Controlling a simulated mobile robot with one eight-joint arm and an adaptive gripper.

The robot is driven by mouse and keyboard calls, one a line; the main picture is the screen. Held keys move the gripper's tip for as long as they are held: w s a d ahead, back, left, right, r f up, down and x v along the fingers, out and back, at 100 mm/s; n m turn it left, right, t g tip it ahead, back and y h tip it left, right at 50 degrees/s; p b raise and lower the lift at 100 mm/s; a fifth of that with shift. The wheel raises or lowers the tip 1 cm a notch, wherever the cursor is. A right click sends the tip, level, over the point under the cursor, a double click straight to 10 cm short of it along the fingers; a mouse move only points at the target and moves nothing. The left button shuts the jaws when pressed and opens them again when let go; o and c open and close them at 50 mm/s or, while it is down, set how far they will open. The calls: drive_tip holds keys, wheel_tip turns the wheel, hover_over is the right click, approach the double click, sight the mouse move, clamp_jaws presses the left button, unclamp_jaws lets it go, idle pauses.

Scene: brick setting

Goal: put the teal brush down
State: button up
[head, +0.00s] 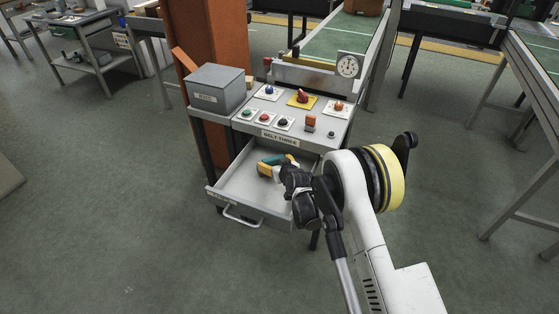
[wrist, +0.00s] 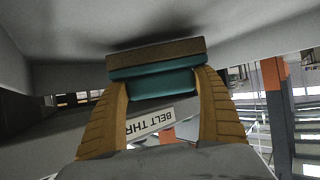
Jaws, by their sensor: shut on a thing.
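The teal brush (head: 272,160) is a small block, held in the yellow fingers of my gripper (head: 278,165) inside the open drawer (head: 236,187) of the control stand. In the wrist view the brush (wrist: 150,84) shows a teal body with a brown layer on its far side. The two yellow fingers are shut on its teal body, one at each side. The brown layer faces a grey drawer surface, with a dark shadow beside it. I cannot tell whether it touches. My wrist hides the drawer's right part in the head view.
The panel above the drawer carries several buttons and a red switch (head: 302,96), with a label reading BELT THREE (head: 280,137). A grey box (head: 217,90) stands at its left. The drawer's visible left part is bare. An orange-brown pillar (head: 210,40) rises behind.

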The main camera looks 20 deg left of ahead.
sight(281, 155)
drive_tip(key=shift+w, duration=0.7)
drive_tip(key=w+b, duration=0.1)
drive_tip(key=w, duration=0.2)
drive_tip(key=shift+w+d+f+b, duration=0.1)
drive_tip(key=shift+w+d+b, duration=0.05)
drive_tip(key=shift+w+b, duration=0.2)
drive_tip(key=shift+s+f+b, duration=0.1)
drive_tip(key=shift+f+b, duration=0.4)
drive_tip(key=shift+f, duration=0.1)
drive_tip(key=shift+r, duration=0.15)
